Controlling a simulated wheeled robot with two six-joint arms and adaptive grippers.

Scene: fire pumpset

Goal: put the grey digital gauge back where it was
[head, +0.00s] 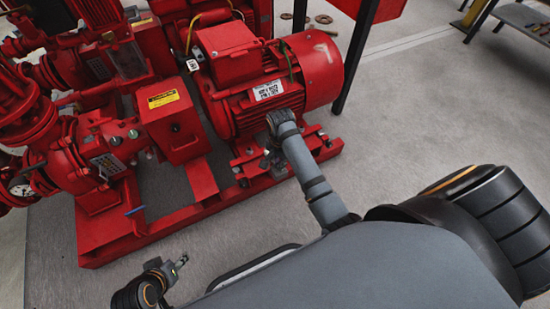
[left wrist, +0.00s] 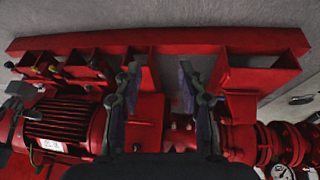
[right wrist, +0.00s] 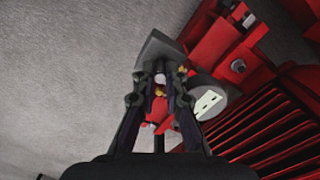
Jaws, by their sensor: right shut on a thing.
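The grey digital gauge (right wrist: 211,102) shows in the right wrist view as a grey round body with a pale display, partly behind the right-hand finger. My right gripper (right wrist: 160,75) is shut on it, though the fingers hide where they touch. In the head view this gripper (head: 262,158) is low beside the red motor (head: 270,85), and the gauge cannot be made out clearly there. My left gripper (head: 178,263) is in front of the red base frame. In the left wrist view its fingers (left wrist: 160,82) are apart with nothing held.
The red base frame (head: 150,230) runs along the front of the pumpset. A red box with a yellow label (head: 163,99) stands between pump and motor. A pressure gauge (head: 22,188) is at the far left. Grey floor (head: 400,120) is clear to the right.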

